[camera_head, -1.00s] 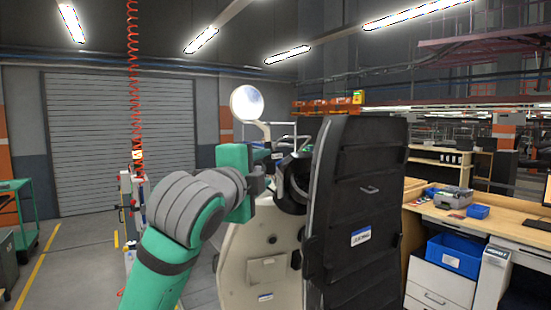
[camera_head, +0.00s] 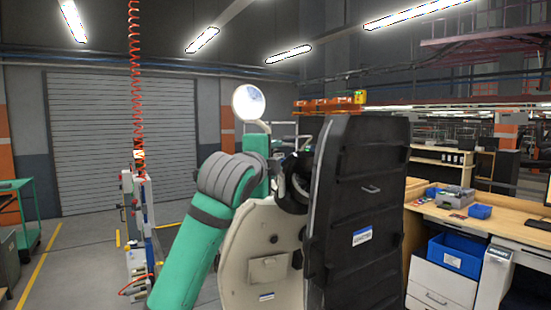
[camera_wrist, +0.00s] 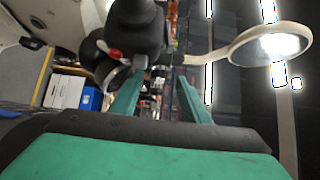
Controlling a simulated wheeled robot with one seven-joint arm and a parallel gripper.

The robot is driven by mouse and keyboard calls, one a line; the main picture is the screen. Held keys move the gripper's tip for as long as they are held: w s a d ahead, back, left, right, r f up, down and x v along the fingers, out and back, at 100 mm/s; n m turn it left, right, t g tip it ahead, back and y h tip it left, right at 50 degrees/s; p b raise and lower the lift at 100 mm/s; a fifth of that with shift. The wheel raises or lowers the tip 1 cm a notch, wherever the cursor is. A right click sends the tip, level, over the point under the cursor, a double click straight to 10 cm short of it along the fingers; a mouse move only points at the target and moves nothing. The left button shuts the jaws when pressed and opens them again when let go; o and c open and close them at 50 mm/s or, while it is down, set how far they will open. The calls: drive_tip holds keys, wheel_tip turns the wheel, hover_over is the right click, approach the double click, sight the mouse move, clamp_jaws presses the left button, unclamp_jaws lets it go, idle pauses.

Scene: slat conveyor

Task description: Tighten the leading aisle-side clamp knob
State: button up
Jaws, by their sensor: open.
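A tall dark panel (camera_head: 362,215) with a small handle and a white label stands upright in front of me. A cream-coloured panel (camera_head: 250,255) stands left of it and bears a small dark round knob (camera_head: 273,238). I cannot tell which part is the leading aisle-side clamp knob. In the wrist view, my gripper (camera_wrist: 160,80) is open, its two green fingers apart with nothing seen between them. A dark rounded part (camera_wrist: 136,28) and a small red-tipped part (camera_wrist: 114,53) lie beyond the fingertips. In the head view my gripper is hidden behind my arm and the panels.
A workbench (camera_head: 500,233) with blue bins stands at right. A green cart (camera_head: 22,215) is at left.

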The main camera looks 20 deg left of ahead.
drive_tip(key=c, duration=1.1)
drive_tip(key=shift+o, duration=0.2)
drive_tip(key=shift+w, duration=0.1)
